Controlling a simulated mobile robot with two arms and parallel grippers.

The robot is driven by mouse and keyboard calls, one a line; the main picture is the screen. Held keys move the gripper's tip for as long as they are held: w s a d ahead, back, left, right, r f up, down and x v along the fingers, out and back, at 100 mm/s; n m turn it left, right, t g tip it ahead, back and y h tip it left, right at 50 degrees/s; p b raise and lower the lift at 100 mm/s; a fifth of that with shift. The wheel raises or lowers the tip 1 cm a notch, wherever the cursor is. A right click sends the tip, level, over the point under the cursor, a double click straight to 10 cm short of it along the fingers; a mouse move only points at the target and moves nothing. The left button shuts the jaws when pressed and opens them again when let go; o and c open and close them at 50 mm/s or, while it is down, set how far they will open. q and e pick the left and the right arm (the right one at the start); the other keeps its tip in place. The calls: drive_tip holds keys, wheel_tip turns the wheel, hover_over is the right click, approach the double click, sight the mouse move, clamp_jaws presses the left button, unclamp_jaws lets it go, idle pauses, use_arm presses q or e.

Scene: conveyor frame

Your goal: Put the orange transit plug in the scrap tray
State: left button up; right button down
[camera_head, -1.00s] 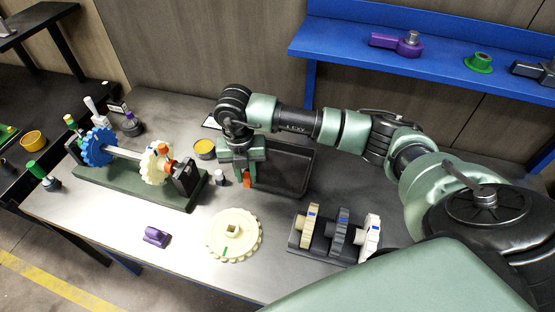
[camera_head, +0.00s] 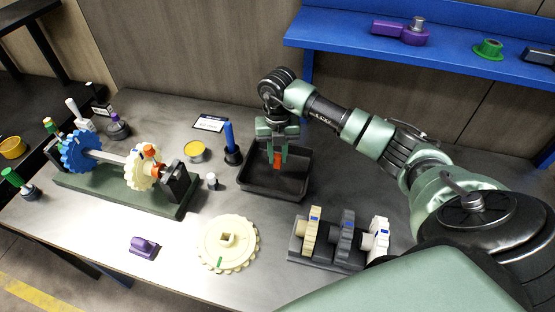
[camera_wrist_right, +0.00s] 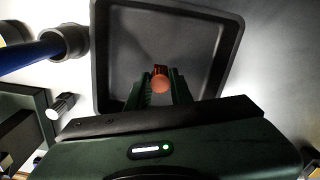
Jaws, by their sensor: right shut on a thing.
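The orange transit plug (camera_head: 277,160) is between the fingers of my right gripper (camera_head: 277,158), which is shut on it. It also shows in the right wrist view (camera_wrist_right: 160,79) between the two green fingertips. The black scrap tray (camera_head: 262,193) lies on the bench below the gripper; its rim and floor fill much of the right wrist view (camera_wrist_right: 101,60). The plug is over the tray's inside, and I see no contact with the floor. My left gripper is not in view.
A blue-handled tool (camera_head: 229,138) stands upright just left of the tray. A small white-topped item (camera_head: 212,182) and a yellow-filled tin (camera_head: 194,151) are further left. A cream gear (camera_head: 229,243) and a rack of gears (camera_head: 337,259) lie in front. A blue shelf (camera_head: 350,45) runs behind.

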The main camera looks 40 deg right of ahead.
sight(278, 156)
wheel_tip(278, 156, down, 2)
drive_tip(key=shift+s+f, duration=0.1)
drive_tip(key=shift+f, duration=0.45)
drive_tip(key=c, duration=1.3)
unclamp_jaws()
drive_tip(key=shift+o, duration=0.2)
drive_tip(key=shift+r+p, duration=0.3)
drive_tip(key=shift+r, duration=0.3)
wheel_tip(278, 156, up, 11)
drive_tip(key=b, duration=0.2)
drive_tip(key=shift+r+b, duration=0.1)
drive_tip(key=shift+b, duration=0.3)
